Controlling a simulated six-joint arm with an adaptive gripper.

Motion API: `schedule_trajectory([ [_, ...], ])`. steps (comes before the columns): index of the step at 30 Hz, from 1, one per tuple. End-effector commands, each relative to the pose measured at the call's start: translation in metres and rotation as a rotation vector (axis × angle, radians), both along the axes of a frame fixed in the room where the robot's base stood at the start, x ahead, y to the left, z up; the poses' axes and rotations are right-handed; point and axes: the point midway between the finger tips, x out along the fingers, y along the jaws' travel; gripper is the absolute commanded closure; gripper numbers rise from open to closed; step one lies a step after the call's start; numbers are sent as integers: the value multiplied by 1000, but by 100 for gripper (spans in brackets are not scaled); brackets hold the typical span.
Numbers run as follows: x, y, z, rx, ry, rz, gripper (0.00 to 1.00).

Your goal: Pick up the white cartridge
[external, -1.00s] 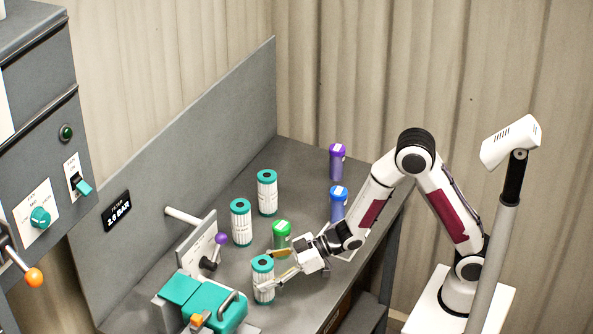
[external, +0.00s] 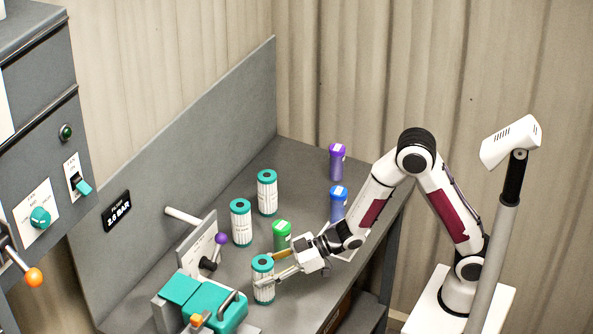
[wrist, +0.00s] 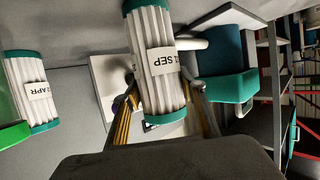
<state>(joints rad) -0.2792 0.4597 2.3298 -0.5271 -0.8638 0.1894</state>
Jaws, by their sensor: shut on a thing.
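The white pleated cartridge with teal end caps (external: 263,291) stands upright on the grey bench, nearest the teal clamp. My gripper (external: 264,271) reaches it from the right and is shut on it, one finger on each side. In the wrist view the same cartridge (wrist: 160,62) shows a label reading "SEP", its full text cut off by the view's angle. It sits between my fingers (wrist: 166,108). Two similar white cartridges stand farther back, one in the middle (external: 241,224) and one behind it (external: 267,194).
A green bottle (external: 281,238) stands close behind my gripper. A blue bottle (external: 338,206) and a purple one (external: 337,163) stand farther back. A teal clamp (external: 215,302) and a purple-knobbed lever (external: 220,239) are left of the held cartridge. The bench's back middle is clear.

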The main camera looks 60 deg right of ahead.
Motion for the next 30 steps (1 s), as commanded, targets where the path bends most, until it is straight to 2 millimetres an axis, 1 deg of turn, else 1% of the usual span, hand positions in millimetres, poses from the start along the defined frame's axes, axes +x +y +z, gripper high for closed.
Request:
schedule_trajectory([
  [5, 1, 0, 9, 1, -4, 1, 86],
  [11, 0, 0, 27, 0, -5, 0, 86],
  [21, 1, 1, 69, 2, -6, 1, 86],
  [25, 0, 0, 82, 2, -5, 1, 86],
  [30, 1, 0, 95, 1, -4, 1, 86],
])
